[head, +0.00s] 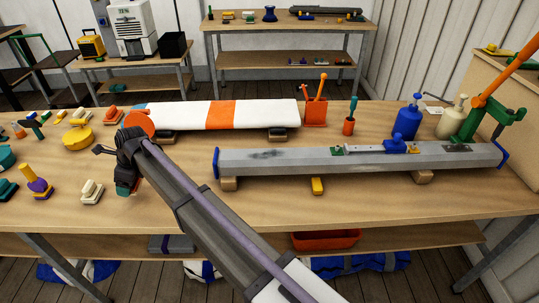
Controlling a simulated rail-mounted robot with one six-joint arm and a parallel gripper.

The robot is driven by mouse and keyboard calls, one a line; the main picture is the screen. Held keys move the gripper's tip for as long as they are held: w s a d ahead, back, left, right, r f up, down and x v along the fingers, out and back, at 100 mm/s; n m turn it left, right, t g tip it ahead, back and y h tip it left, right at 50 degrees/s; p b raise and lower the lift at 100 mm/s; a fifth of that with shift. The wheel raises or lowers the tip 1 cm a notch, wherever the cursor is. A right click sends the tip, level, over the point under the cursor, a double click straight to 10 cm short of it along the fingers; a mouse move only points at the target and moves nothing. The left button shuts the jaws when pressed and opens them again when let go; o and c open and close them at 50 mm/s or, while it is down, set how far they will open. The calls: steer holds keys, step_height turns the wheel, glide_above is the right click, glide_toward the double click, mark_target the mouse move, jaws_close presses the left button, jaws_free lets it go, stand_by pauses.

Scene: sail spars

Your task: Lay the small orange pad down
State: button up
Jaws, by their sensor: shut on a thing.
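My gripper (127,178) is at the left of the workbench, its jaws pointing down, partly hidden by its own wrist. I cannot tell whether the pad touches the bench top. Another orange pad (113,115) stands further back on the bench, left of the white spar.
The white spar (255,114) with orange bands lies behind my gripper, and the grey spar (300,158) lies to its right, both on blocks. A cream pad (91,191), a purple-and-yellow tool (38,187) and a yellow round piece (77,138) stand left. Bare bench (60,212) lies in front.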

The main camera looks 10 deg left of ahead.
steer(key=shift+f, duration=0.15)
steer(key=shift+f+b, duration=1.9)
steer(key=shift+b, duration=0.1)
steer(key=o, duration=0.9)
steer(key=shift+r, duration=0.1)
steer(key=p+v, duration=1)
steer(key=shift+r, duration=0.4)
